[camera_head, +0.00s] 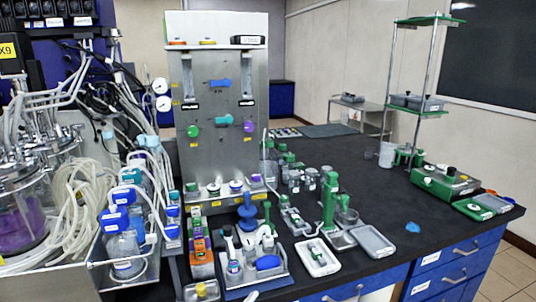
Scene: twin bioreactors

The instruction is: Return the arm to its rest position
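Neither of my arms shows clearly in the head view, and neither gripper is in view. A small pale tip at the bottom edge, left of centre, is too cut off to identify. The black bench top (400,231) fills the middle and right. A steel control panel (217,133) with gauges and coloured knobs stands upright on it.
Bioreactor vessels (20,205) and coiled clear tubing (82,205) crowd the left. A green-shelved stand (428,112) rises at right. The right-centre bench is mostly clear.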

